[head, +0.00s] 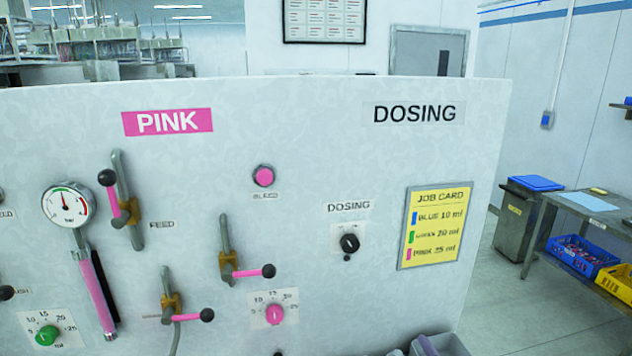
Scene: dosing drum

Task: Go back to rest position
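Neither of my grippers is in the head view. A pale dosing panel (310,110) fills most of it. Under the PINK sign (167,122) are a pressure gauge (67,204), a feed valve (122,210) with its black knob up and to the left, and a pink bleed button (263,177). Two lower valves, one in the middle (228,262) and one lower left (168,305), have pink-and-black handles pointing right. A pink dial (275,314), a green dial (47,335) and a black dosing knob (349,243) also show. The yellow job card (435,228) hangs at right.
The panel's right edge ends near a table (598,222) with a blue crate (575,255) and a yellow crate (615,280) below. A grey bin with a blue lid (535,184) stands beside it. The floor (520,310) right of the panel is clear.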

